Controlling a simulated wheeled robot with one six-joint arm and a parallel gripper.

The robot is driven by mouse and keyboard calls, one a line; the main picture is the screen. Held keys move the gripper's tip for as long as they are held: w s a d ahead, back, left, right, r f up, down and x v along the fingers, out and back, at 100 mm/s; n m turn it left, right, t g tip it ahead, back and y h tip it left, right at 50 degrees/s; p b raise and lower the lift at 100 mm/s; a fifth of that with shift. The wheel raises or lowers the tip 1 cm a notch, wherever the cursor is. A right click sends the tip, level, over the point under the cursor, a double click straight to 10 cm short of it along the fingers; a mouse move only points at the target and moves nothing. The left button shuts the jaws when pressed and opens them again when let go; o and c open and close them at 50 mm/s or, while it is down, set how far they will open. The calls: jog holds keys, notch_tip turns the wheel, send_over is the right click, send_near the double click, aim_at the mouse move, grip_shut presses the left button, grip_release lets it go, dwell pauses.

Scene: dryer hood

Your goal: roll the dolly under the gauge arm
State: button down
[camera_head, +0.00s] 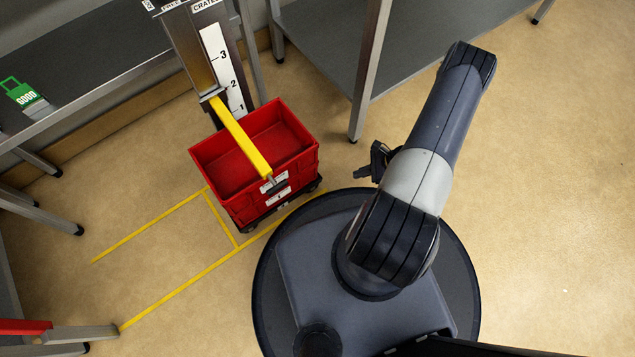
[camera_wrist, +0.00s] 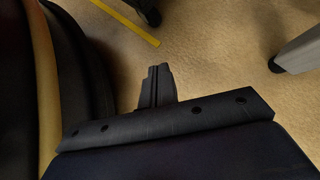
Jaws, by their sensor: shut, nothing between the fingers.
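The dolly (camera_head: 253,222) is low and black on casters, and carries red crates (camera_head: 213,178) that look stacked; the top one is empty. It stands at the far end of a yellow-taped floor lane. The yellow gauge arm (camera_head: 241,136) reaches out from a post with a numbered scale (camera_head: 222,68) and passes over the top crate. Whether it touches the crate is unclear. My gripper (camera_head: 372,162) is to the right of the crates, apart from them, shut and empty. In the wrist view, its closed fingers (camera_wrist: 156,86) point at bare floor.
A grey bench with a metal leg (camera_head: 369,70) stands behind my gripper. Another bench at left holds a green GOOD tag (camera_head: 24,96). The yellow lane tape (camera_head: 165,298) runs to the lower left, and the floor within it is clear.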

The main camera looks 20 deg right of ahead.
aim_at(311, 187)
jog(key=b+x, duration=0.4)
jog(key=x, duration=0.6)
jog(key=shift+f, duration=0.15)
jog(key=a, duration=0.1)
jog(key=w+a, duration=0.1)
jog(key=shift+a+r+b, duration=0.2)
jog(key=shift+a+b, duration=0.2)
jog(key=shift+w+a+r, duration=0.1)
jog(key=shift+w+a, duration=0.05)
jog(key=shift+a, duration=0.25)
